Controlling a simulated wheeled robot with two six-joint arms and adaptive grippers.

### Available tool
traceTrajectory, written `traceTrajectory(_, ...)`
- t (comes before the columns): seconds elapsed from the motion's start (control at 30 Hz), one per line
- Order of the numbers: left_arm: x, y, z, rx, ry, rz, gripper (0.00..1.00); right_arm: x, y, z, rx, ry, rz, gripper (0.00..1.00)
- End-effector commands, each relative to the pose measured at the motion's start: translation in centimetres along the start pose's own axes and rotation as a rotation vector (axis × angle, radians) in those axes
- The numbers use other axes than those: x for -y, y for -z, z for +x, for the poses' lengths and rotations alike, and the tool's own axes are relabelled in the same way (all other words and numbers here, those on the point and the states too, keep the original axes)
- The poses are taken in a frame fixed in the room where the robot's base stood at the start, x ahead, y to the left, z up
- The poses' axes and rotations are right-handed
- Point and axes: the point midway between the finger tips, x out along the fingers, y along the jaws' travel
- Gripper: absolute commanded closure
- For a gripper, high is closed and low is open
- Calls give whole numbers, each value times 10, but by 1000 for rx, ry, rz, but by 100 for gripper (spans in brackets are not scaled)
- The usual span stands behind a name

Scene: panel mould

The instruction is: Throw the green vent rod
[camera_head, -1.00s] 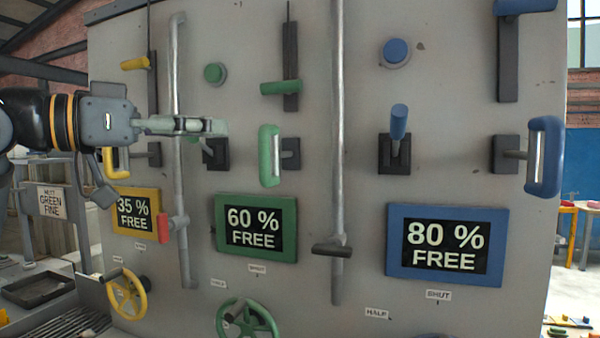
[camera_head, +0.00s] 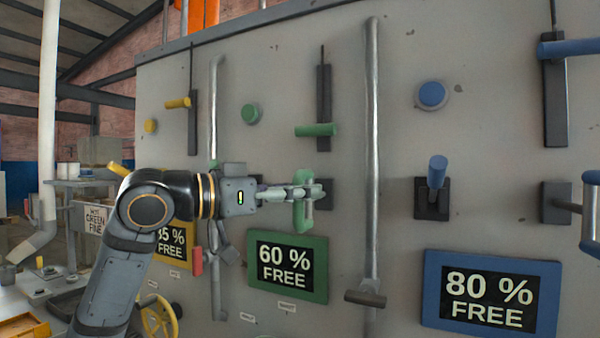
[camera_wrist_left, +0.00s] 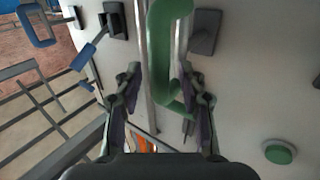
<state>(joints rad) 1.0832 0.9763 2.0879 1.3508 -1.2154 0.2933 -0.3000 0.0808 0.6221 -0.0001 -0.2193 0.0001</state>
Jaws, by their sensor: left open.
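On the grey panel, a green D-shaped handle (camera_head: 303,214) stands upright in front of a dark block, above the "60 % FREE" display. A green knob (camera_head: 316,130) sits on a dark vertical slot with a thin rod above it. My left gripper (camera_head: 312,191) is open at the green handle, its fingers partly covering it. In the left wrist view the green handle (camera_wrist_left: 158,45) runs between the open fingers (camera_wrist_left: 163,88). Contact cannot be told. My right gripper is not in view.
A grey vertical pipe (camera_head: 372,160) stands right of the green handle, with a dark lever low on it. The green round button (camera_head: 251,113) is up and left. A blue lever (camera_head: 437,172) and the blue "80 % FREE" display (camera_head: 490,300) are right.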

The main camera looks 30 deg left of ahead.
Motion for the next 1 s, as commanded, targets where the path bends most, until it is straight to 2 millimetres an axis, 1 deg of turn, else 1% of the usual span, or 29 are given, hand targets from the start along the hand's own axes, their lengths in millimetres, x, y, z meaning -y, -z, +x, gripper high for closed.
traceTrajectory(0.03, -1, 2, 3, 0, -2, -1, 60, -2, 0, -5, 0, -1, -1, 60)
traceTrajectory(0.33, 0, -1, 6, 0, 1, 1, 60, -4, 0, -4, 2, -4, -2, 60)
traceTrajectory(0.63, 0, -1, 6, 0, 1, 1, 100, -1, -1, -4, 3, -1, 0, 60)
traceTrajectory(1.0, 0, 0, 6, 0, 1, 1, 100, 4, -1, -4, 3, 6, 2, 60)
